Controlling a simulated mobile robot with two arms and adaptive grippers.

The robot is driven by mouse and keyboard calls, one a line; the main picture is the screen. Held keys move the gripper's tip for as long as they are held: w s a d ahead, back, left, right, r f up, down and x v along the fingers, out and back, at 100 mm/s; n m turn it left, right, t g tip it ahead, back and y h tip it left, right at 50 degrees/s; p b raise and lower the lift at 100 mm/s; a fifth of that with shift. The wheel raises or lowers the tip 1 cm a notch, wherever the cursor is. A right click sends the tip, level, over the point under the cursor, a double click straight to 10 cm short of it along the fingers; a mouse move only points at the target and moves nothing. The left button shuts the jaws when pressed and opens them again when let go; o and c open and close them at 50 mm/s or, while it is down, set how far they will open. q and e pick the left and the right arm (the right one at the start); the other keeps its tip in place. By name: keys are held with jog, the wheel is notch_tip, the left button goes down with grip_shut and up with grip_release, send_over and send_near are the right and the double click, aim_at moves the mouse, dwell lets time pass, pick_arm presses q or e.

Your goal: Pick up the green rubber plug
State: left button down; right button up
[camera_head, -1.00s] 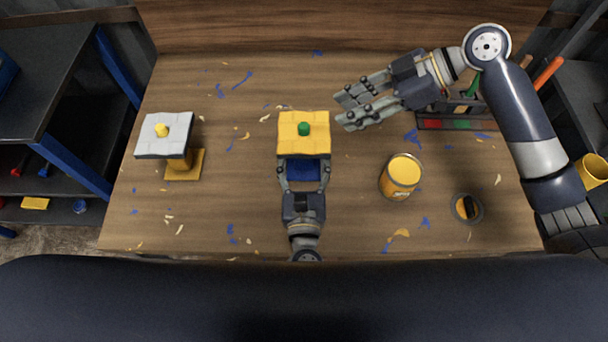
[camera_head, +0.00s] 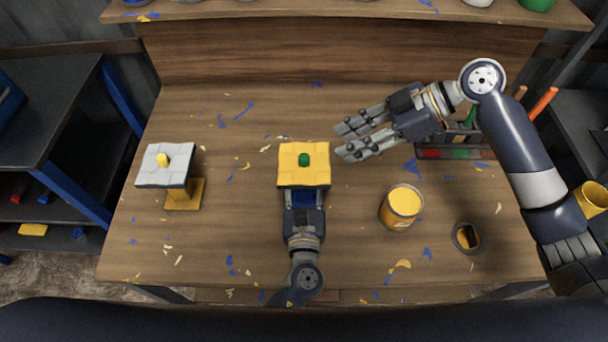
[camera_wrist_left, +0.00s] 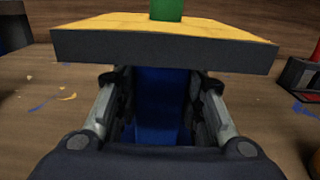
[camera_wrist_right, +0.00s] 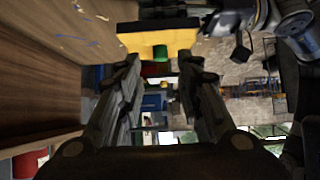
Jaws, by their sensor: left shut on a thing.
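The green rubber plug (camera_head: 304,160) stands upright on the yellow plate (camera_head: 290,177) in the middle of the workbench. My left gripper (camera_head: 304,196) is beneath the plate's near edge, shut on the blue post below it. That blue post (camera_wrist_left: 160,110) shows between the fingers in the left wrist view, with the plug (camera_wrist_left: 166,9) cut off at the top. My right gripper (camera_head: 342,141) is open and empty, just right of the plate, its fingers pointing left. In the right wrist view the plug (camera_wrist_right: 160,53) shows ahead, near the yellow plate (camera_wrist_right: 165,42).
A white plate (camera_head: 150,173) with a yellow plug (camera_head: 162,159) stands on a yellow stand at left. A yellow paint tin (camera_head: 401,207) and a round dark-rimmed container (camera_head: 467,238) stand at right. A tool holder (camera_head: 455,150) lies behind my right arm. Paint flecks dot the bench.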

aim_at(310, 158)
jog(key=shift+o, duration=1.2)
jog(key=d+f+y, duration=0.3)
jog(key=d+y, duration=0.1)
jog(key=y, duration=0.2)
jog(key=a+f, duration=0.1)
jog(key=a, duration=0.7)
jog(key=a+f, duration=0.1)
jog(key=a, duration=0.2)
jog(key=shift+a+f, duration=0.3)
jog(key=shift+a, duration=0.1)
jog(key=shift+f, duration=0.1)
